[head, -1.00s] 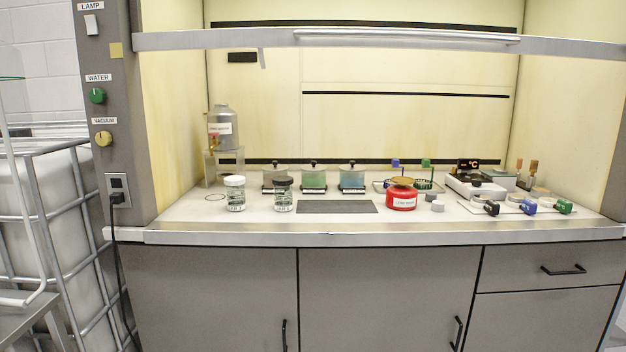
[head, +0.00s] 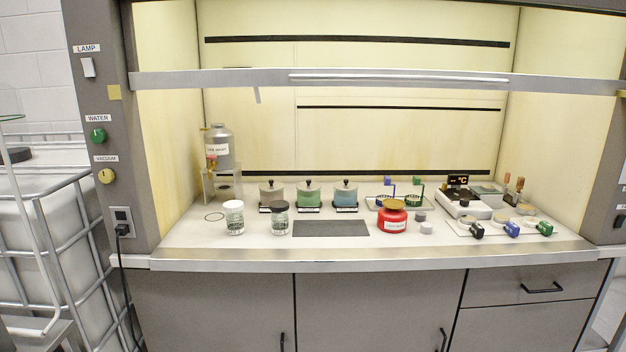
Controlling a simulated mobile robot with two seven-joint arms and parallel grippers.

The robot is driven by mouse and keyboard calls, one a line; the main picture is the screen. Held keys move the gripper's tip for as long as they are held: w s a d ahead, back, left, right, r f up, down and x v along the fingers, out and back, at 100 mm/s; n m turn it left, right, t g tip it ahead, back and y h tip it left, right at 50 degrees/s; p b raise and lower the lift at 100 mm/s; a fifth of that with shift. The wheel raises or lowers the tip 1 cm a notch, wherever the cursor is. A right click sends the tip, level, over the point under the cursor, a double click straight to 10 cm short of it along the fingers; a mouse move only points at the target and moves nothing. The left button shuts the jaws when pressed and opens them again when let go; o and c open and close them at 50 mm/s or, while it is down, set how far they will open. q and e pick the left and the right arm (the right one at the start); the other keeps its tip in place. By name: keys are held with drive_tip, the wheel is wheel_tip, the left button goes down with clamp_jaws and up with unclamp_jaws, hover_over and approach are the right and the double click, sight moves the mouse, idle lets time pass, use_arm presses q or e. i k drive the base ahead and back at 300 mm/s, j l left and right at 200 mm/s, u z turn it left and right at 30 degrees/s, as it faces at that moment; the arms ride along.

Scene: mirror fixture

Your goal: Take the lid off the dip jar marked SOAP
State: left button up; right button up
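Three lidded glass dip jars stand in a row toward the back of the fume hood worktop. The left jar holds grey-brown liquid (head: 272,194), the middle jar green liquid (head: 308,198), and the right jar blue liquid (head: 345,196). Each has a lid with a dark knob on top, and all three lids are on. Dark label plates sit at their bases, too small to read, so I cannot tell which is marked SOAP. Neither of my grippers is in view.
A white-lidded jar (head: 233,218) and a black-lidded jar (head: 279,218) stand in front of the dip jars. A dark mat (head: 331,228) lies beside a red container (head: 391,217). The raised sash (head: 400,80) crosses above; the worktop's front edge (head: 370,258) is clear.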

sight(308, 185)
drive_tip(key=j+z, duration=0.1)
drive_tip(key=z, duration=0.25)
drive_tip(key=i+j+z, duration=0.1)
drive_tip(key=z, duration=0.25)
drive_tip(key=j+z, duration=0.1)
drive_tip(key=z, duration=0.25)
drive_tip(key=i+j+z, duration=0.1)
drive_tip(key=j+z, duration=0.15)
drive_tip(key=j, duration=0.2)
drive_tip(key=i+j+z, duration=0.1)
drive_tip(key=j+z, duration=0.15)
drive_tip(key=j, duration=0.2)
